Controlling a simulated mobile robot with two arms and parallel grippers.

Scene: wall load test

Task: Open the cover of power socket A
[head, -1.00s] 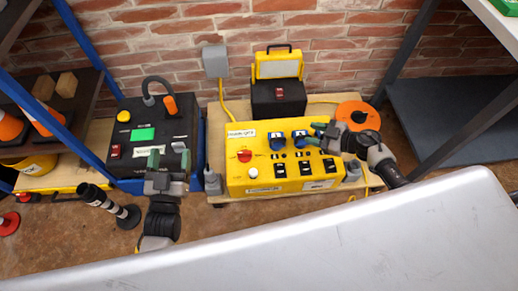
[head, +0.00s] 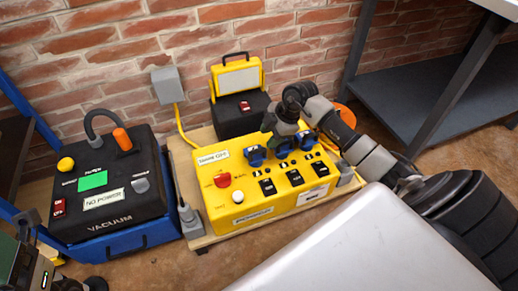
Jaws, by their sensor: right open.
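The yellow power box (head: 222,213) stands on a low wooden board, with a red knob, a white button and several black switches on its face. Three blue socket covers sit in a row along its upper part: a left one (head: 255,156), a middle one (head: 281,148) and a right one (head: 305,141). They look closed. I cannot read which one is A. My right gripper (head: 272,133) is open, just above the left and middle covers; contact cannot be told. My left gripper (head: 28,258) is partly cut off at the lower left, far from the box.
A black vacuum (head: 120,185) with a "NO POWER" label stands left of the box. A yellow work lamp (head: 238,78) on a black case stands behind it. A grey wall box (head: 168,85) has a yellow cable. A large pale surface (head: 350,250) fills the lower right.

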